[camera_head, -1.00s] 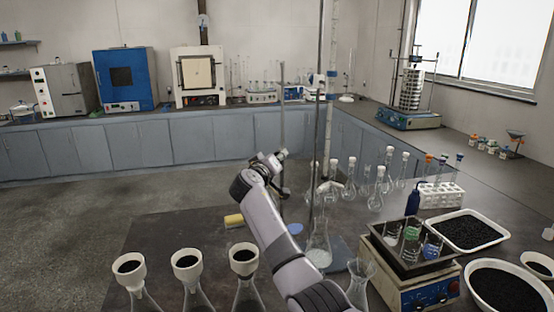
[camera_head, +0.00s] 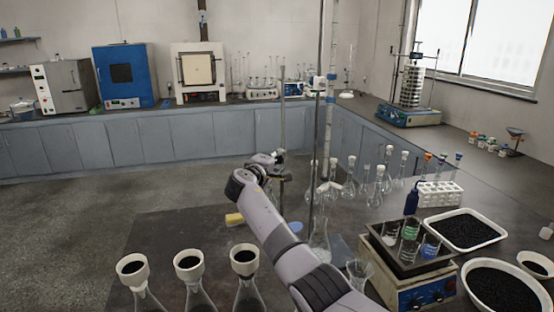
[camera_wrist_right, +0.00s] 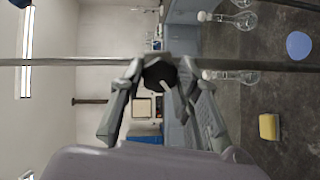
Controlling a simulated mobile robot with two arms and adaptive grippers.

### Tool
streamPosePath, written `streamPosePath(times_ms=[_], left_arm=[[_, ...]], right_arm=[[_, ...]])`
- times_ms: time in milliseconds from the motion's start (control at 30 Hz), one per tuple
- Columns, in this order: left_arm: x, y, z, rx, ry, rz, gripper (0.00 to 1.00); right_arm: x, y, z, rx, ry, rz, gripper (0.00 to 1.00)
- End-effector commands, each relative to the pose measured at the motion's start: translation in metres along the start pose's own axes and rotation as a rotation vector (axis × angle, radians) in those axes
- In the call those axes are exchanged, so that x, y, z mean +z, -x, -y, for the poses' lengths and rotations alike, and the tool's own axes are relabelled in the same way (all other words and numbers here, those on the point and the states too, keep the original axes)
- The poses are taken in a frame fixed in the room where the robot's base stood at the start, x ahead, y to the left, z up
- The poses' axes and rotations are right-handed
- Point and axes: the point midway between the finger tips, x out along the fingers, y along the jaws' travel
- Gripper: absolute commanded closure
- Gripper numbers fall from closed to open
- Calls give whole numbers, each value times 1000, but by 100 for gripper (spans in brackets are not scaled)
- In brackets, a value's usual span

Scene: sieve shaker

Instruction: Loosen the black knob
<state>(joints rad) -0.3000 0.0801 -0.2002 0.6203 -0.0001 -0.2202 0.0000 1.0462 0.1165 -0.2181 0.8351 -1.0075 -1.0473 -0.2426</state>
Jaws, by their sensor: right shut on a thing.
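The black knob (camera_wrist_right: 160,75) sits between the fingertips of my right gripper (camera_wrist_right: 159,80) in the right wrist view. The gripper is shut on it from both sides. A pale mark shows on the knob's face. A thin metal rod (camera_wrist_right: 60,62) runs across that view just behind the knob. In the head view my right gripper (camera_head: 277,157) is at the upright stand rods above the dark table, and the knob cannot be made out there. My left gripper is not in view.
Glass flasks (camera_head: 352,180) stand right of the rods. A yellow sponge (camera_head: 234,219) lies left of my arm. Funnel-topped flasks (camera_head: 188,265) stand in front. A hotplate (camera_head: 425,290) and black-filled trays (camera_head: 462,229) are at right. The sieve shaker (camera_head: 408,117) is on the back-right bench.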

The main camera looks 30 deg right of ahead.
Motion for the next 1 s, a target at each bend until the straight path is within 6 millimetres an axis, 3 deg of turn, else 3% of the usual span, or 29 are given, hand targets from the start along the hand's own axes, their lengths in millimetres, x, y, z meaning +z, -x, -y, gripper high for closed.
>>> streamPosePath(times_ms=[567, 600, 900, 1000], left_arm=[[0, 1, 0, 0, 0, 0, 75], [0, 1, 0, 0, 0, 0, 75], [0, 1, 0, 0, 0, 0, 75], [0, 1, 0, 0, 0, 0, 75]], right_arm=[[-1, 0, 0, 0, 36, 2, 98], [-1, 0, 0, 0, 36, 2, 70], [0, 0, 0, 0, 35, 2, 50], [0, 0, 0, 0, 34, 3, 50]])
